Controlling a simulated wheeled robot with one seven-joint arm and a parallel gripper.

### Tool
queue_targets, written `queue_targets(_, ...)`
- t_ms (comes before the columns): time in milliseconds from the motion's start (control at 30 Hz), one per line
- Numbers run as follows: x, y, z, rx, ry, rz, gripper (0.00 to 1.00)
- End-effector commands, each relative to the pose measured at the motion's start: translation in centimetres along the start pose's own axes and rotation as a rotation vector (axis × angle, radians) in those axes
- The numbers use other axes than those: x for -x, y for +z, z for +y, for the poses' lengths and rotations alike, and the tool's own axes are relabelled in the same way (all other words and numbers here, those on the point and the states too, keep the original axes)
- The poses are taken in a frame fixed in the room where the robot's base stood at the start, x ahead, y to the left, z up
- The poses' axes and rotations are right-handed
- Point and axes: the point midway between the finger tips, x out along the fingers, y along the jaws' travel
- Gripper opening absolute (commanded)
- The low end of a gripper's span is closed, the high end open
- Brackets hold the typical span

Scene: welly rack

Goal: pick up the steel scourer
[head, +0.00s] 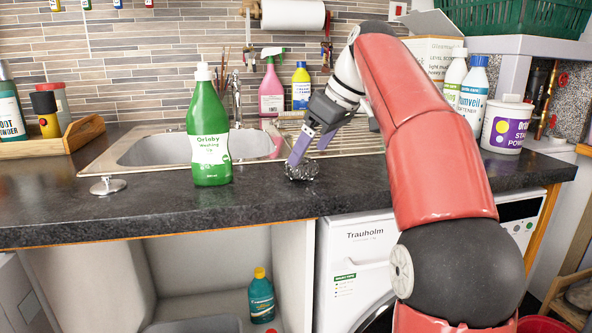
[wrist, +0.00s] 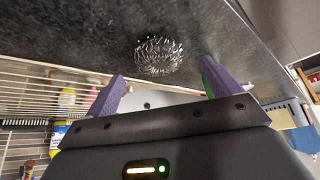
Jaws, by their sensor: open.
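The steel scourer (head: 302,171) is a small ball of shiny curled metal on the dark worktop, near its front edge. In the wrist view the scourer (wrist: 158,55) lies ahead of the fingertips and between their lines, a little apart from them. My gripper (head: 308,152) is open, with two purple fingers pointing down at the scourer from just above and behind it. In the wrist view my gripper (wrist: 163,72) has nothing between its fingers. In the head view one fingertip overlaps the scourer's edge, and I cannot tell there whether they touch.
A green washing-up bottle (head: 208,130) stands left of the scourer. Behind are the sink (head: 150,150) and its ribbed drainer (head: 345,138), with pink (head: 271,90) and yellow (head: 301,88) bottles. A sink plug (head: 107,186) lies at left. The worktop (head: 270,205) in front is clear.

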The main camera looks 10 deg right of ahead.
Motion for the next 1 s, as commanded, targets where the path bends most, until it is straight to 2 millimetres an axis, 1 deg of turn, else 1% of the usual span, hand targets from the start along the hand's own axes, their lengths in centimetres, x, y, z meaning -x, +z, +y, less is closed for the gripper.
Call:
queue_targets(33, -0.8, 0.0, 0.0, 0.001, -0.002, -0.001, 0.89)
queue_targets(200, -3.5, -0.4, 0.0, -0.001, -0.002, -0.002, 0.89)
queue_targets(300, -4.5, -0.4, 0.0, -0.001, -0.001, -0.001, 0.89)
queue_targets(400, -4.9, -0.5, 0.0, -0.001, 0.0, 0.0, 0.89)
queue_targets(600, -4.9, -0.5, 0.0, -0.001, 0.001, 0.0, 0.89)
queue_targets(933, -4.8, -0.5, 0.0, -0.001, 0.001, 0.0, 0.46)
queue_targets(967, -4.8, -0.5, 0.0, -0.001, 0.001, 0.0, 0.42)
queue_targets(1000, -4.8, -0.5, 0.0, -0.001, 0.001, 0.0, 0.42)
